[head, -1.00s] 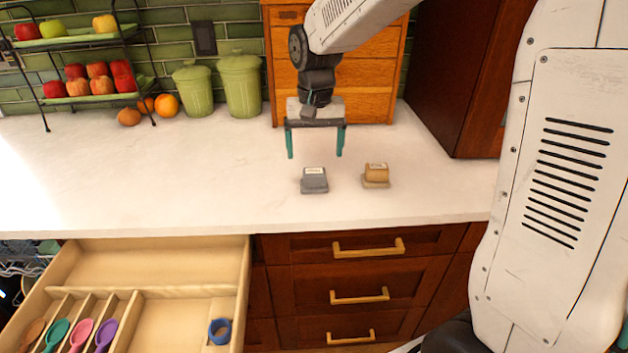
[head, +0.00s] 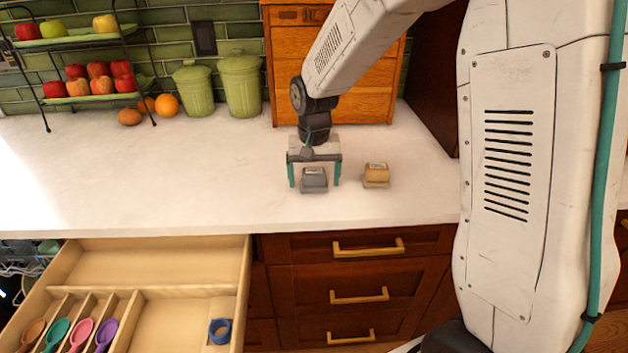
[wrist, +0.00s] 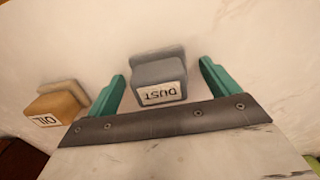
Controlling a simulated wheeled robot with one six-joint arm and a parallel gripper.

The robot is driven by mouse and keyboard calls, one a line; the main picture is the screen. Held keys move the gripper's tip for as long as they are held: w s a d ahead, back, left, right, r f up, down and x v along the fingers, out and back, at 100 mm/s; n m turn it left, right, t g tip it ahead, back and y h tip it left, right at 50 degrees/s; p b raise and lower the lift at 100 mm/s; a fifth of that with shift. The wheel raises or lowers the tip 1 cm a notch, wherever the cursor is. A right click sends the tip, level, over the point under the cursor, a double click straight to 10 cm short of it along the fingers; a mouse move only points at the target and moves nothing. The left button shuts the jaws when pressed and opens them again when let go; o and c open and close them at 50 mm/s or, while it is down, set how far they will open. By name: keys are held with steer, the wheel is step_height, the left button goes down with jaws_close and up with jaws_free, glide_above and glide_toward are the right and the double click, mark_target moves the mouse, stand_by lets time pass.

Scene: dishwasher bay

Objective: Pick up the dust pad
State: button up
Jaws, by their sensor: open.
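The dust pad is a grey block (head: 314,181) on a wider grey base, standing on the white counter. In the wrist view the grey pad (wrist: 159,80) shows a white label reading "DUST". My gripper (head: 315,180) is low over the counter at the pad, with its teal fingers apart. In the wrist view my gripper (wrist: 162,85) has one finger on each side of the grey pad, with a gap visible on both sides. The pad is between the fingers and not clamped.
A tan pad (head: 376,175) labelled "OIL" (wrist: 56,106) stands close to the right of the grey pad in the head view. Green canisters (head: 240,86) and a wooden cabinet (head: 362,85) stand behind. An open drawer (head: 165,262) is below at left.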

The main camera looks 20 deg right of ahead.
mark_target(314, 170)
steer(key=c, duration=1.2)
steer(key=shift+o, duration=0.2)
steer(key=shift+r, duration=0.15)
steer(key=shift+r, duration=0.2)
step_height(314, 170, up, 3)
steer(key=shift+r, duration=0.1)
steer(key=s+d, duration=0.2)
steer(key=s, duration=0.5)
steer(key=s+d+r, duration=0.1)
steer(key=s+d, duration=0.1)
steer(key=s, duration=0.6)
steer(key=shift+s+d, duration=0.15)
steer(key=shift+d, duration=0.25)
